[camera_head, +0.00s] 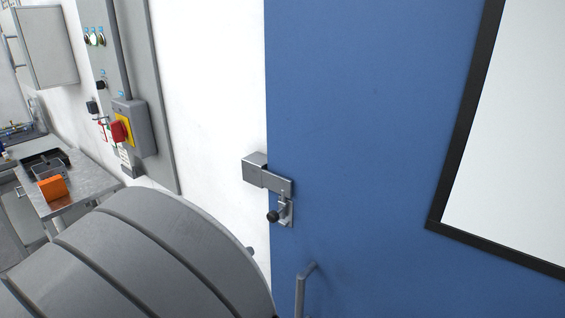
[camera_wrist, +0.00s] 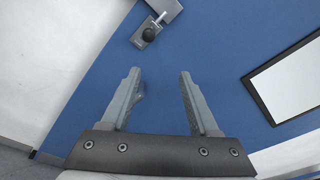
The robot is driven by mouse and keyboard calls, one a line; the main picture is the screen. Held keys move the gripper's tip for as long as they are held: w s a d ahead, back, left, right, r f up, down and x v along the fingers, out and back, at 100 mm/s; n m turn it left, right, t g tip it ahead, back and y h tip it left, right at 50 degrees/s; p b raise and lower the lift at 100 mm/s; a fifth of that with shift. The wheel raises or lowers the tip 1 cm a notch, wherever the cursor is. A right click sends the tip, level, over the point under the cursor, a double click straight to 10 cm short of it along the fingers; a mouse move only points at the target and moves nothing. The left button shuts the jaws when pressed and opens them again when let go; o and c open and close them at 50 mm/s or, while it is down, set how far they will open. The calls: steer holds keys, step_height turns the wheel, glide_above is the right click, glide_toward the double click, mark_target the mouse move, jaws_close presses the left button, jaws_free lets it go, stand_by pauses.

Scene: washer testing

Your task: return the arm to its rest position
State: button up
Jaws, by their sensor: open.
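My gripper (camera_wrist: 159,80) shows in the wrist view with its two grey fingers apart and nothing between them. Beyond the fingers is a blue door (camera_wrist: 225,60). The fingers appear clear of the door's latch, which lies above them in that view. In the head view my gripper is not visible.
The blue door (camera_head: 370,110) has a metal latch (camera_head: 278,184) with a black knob, a handle (camera_head: 301,290) and a framed window (camera_head: 520,140). A large grey rounded body (camera_head: 140,260) fills the lower left. A red-and-yellow switch (camera_head: 122,130) and a metal table (camera_head: 88,183) with an orange block (camera_head: 52,187) stand left.

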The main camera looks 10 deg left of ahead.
steer(key=d+m+g+y, duration=0.1)
steer(key=d+m+g, duration=0.9)
steer(key=d+m, duration=0.65)
steer(key=s+d+r+m+t+y, duration=0.1)
steer(key=s+d+m+y, duration=0.3)
steer(key=m, duration=0.6)
steer(key=s+d+r+m+y+b, duration=0.1)
steer(key=s+d+r+m+y, duration=0.1)
steer(key=s+d+m+y, duration=0.3)
steer(key=d+m, duration=0.3)
steer(key=m, duration=0.2)
steer(key=shift+s+r+t, duration=0.3)
steer(key=shift+s+t, duration=0.1)
